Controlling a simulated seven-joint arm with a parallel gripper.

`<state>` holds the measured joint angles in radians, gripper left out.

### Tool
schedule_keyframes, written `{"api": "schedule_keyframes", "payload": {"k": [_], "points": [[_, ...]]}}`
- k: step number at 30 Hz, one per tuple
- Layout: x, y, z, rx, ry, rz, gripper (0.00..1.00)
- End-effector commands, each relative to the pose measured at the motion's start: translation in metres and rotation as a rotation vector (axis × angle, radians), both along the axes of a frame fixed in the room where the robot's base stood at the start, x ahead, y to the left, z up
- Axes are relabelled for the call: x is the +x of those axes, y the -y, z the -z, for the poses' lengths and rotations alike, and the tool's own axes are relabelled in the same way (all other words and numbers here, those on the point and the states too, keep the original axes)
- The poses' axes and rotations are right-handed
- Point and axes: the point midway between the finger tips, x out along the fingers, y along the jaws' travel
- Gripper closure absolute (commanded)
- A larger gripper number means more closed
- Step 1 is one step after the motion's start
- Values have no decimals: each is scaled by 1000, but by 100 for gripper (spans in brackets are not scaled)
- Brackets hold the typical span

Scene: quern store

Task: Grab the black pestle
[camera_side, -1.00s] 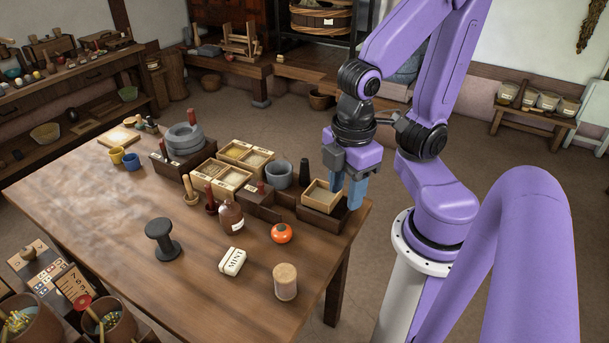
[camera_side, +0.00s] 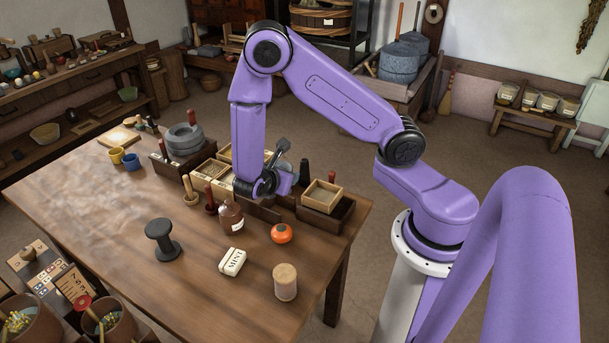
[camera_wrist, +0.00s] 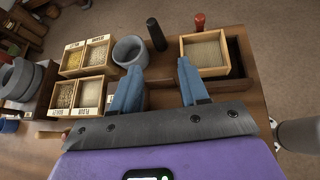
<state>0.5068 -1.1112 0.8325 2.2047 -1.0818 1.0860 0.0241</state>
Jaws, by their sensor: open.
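The black pestle (camera_wrist: 155,35) stands upright beyond my fingertips in the wrist view, just right of the grey stone mortar (camera_wrist: 130,50). In the side view the pestle (camera_side: 304,173) shows at the table's back right, to the right of my wrist. My gripper (camera_wrist: 157,75) is open, with two blue fingers spread apart and nothing between them. The pestle lines up with the gap between them but stands apart from both.
A wooden sand box (camera_wrist: 204,52) sits in a dark tray close right of the pestle. A red-topped object (camera_wrist: 199,21) stands behind it. Divided grain boxes (camera_wrist: 82,60) lie left of the mortar. A brown bottle (camera_side: 231,216) and orange pot (camera_side: 281,233) stand in front.

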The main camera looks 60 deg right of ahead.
Motion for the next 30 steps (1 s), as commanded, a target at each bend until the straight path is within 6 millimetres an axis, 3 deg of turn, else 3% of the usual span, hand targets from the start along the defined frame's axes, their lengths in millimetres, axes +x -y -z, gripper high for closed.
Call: {"api": "schedule_keyframes", "payload": {"k": [4,13,30], "points": [[10,15,23,-72,-67,-55,56],[17,35,41,-103,-101,-87,56],[35,121,84,-101,-99,-89,56]]}}
